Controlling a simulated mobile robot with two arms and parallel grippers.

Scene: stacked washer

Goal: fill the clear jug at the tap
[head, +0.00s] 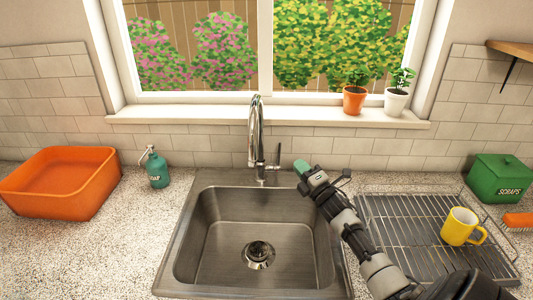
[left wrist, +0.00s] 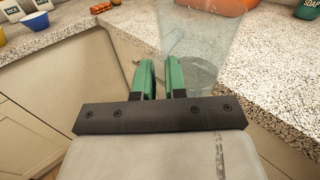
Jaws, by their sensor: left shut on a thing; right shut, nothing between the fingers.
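The clear jug (left wrist: 205,40) shows in the left wrist view, just beyond my left gripper (left wrist: 160,72). That gripper's green fingers are shut on the jug at its near left side. The exact grip spot is hard to make out, and the jug looks empty. Neither shows in the head view. The chrome tap (head: 255,125) stands behind the steel sink (head: 185,235), with a lever (head: 278,155) on its right side. No water stream shows. My right gripper (head: 301,166) is shut and empty, a little right of the lever and apart from it.
An orange tub (head: 65,190) and soap bottle (head: 157,170) stand left of the sink. On the right are a drying rack (head: 400,225) with a yellow mug (head: 460,226), a green scraps box (head: 495,180) and an orange brush (head: 518,220). The sink basin is empty.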

